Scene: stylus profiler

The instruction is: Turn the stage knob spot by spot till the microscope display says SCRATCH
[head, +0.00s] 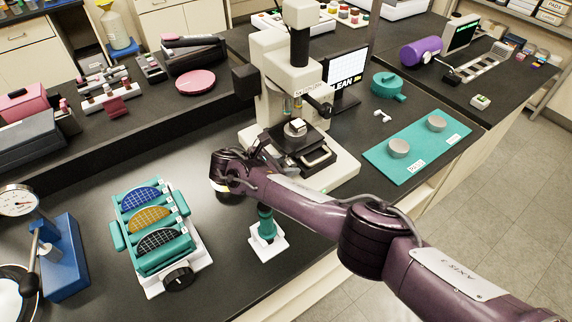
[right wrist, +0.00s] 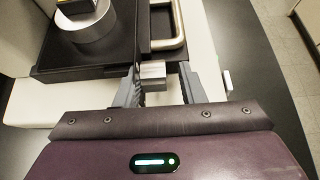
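The microscope (head: 300,85) stands at the back centre. Its display (head: 347,75) reads CLEAN, with a small yellow mark too small to read. A round grey holder (head: 297,130) with a pale block on top sits on the dark stage (head: 308,148); the holder (right wrist: 85,32) also shows in the right wrist view. My right gripper (head: 264,152) is at the stage's front left. In the right wrist view, its two fingers (right wrist: 159,88) stand open around a short silver knob (right wrist: 152,71), with a gap on the right side. The knob is hidden in the head view. My left gripper is out of view.
A teal mat (head: 385,165) with grey discs lies right. A pale bent rail (right wrist: 182,30) runs beside the stage. My right arm crosses the bench's front edge.

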